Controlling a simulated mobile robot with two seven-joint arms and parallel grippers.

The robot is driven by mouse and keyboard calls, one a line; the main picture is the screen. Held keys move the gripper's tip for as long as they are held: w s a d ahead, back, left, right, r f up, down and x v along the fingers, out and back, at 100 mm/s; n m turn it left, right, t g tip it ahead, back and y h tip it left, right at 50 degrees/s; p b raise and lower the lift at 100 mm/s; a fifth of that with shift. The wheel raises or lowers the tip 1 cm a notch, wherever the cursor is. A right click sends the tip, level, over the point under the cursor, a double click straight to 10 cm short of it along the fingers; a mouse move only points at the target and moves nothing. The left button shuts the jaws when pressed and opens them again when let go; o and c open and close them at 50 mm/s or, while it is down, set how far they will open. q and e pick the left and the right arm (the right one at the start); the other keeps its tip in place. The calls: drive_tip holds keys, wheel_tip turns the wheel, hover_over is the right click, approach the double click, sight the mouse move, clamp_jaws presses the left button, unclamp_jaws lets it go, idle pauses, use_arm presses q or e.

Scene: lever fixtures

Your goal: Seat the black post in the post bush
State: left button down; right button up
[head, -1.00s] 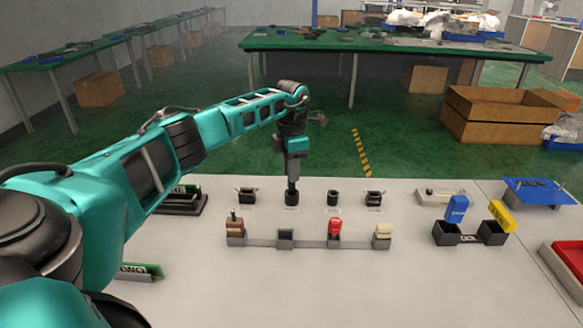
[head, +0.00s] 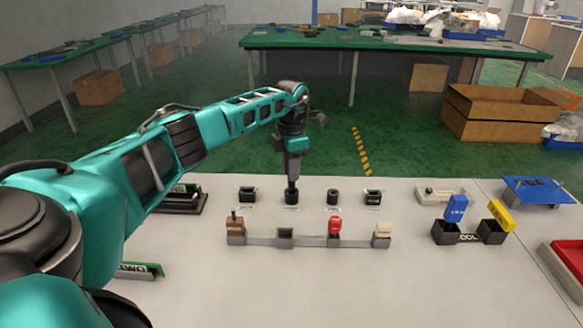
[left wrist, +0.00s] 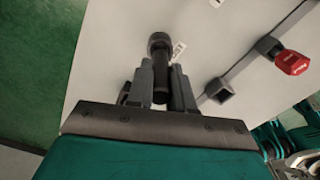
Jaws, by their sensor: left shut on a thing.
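My left gripper (head: 292,178) points straight down above a round black bush (head: 291,198), the second from the left in the back row. In the left wrist view the two grey fingers (left wrist: 164,85) are shut on the black post (left wrist: 161,92). The post stands between the fingers, in line with the round bush (left wrist: 158,42). Its lower end is at or very near the bush mouth; I cannot tell how deep it sits. The post is mostly hidden by the fingers in the head view. My right gripper is out of view.
A grey rack in front holds a brown piece (head: 236,226), an empty socket (head: 285,238), a red piece (head: 335,226) and a beige piece (head: 383,230). Another round bush (head: 333,197) and square ones (head: 247,194) flank the gripper. Blue and yellow levers (head: 456,207) stand right.

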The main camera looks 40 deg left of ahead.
sight(291, 187)
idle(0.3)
use_arm(q)
drive_tip(key=shift+f+b, duration=1.1)
drive_tip(key=shift+f, duration=1)
drive_tip(key=c, duration=0.9)
unclamp_jaws()
drive_tip(key=shift+r, duration=0.1)
wheel_tip(291, 187, up, 13)
drive_tip(key=shift+f+p, duration=0.1)
drive_tip(key=shift+p, duration=0.25)
